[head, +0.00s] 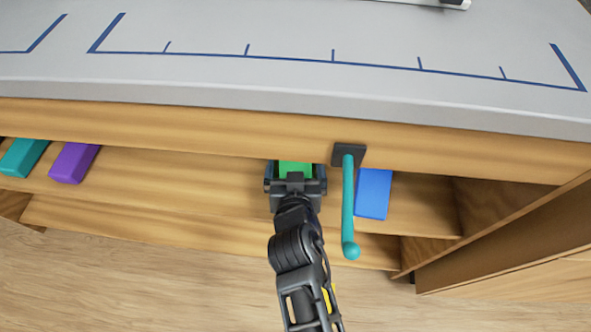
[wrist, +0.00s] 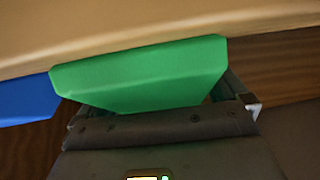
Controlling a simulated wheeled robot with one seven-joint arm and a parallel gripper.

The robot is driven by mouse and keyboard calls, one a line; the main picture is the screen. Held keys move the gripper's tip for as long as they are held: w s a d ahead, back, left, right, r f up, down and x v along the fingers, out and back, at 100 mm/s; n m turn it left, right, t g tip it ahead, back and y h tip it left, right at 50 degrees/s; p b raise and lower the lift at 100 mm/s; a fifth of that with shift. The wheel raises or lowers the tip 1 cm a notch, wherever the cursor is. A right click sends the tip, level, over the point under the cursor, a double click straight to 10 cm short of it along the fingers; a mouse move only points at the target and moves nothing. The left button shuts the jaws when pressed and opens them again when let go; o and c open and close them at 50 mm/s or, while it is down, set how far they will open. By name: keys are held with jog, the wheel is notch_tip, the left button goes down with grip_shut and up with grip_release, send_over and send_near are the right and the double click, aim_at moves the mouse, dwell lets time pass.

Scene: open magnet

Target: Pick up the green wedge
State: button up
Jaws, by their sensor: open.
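The green wedge (head: 296,168) lies on the wooden shelf under the grey counter, partly hidden by my gripper in the head view. My gripper (head: 295,178) is open, with its jaws on either side of the wedge. In the wrist view the green wedge (wrist: 140,75) fills the space in front of the gripper (wrist: 155,115), close to the palm. Whether the fingers touch it cannot be told.
A teal handle (head: 348,205) sticks out from the counter edge just right of my gripper. A blue block (head: 374,194) lies beyond it. Purple (head: 74,163) and teal (head: 22,157) blocks lie on the shelf (head: 180,185) at left. The counter edge (head: 200,125) overhangs the shelf.

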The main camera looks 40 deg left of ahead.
jog(key=c, duration=1)
jog(key=shift+r, duration=0.1)
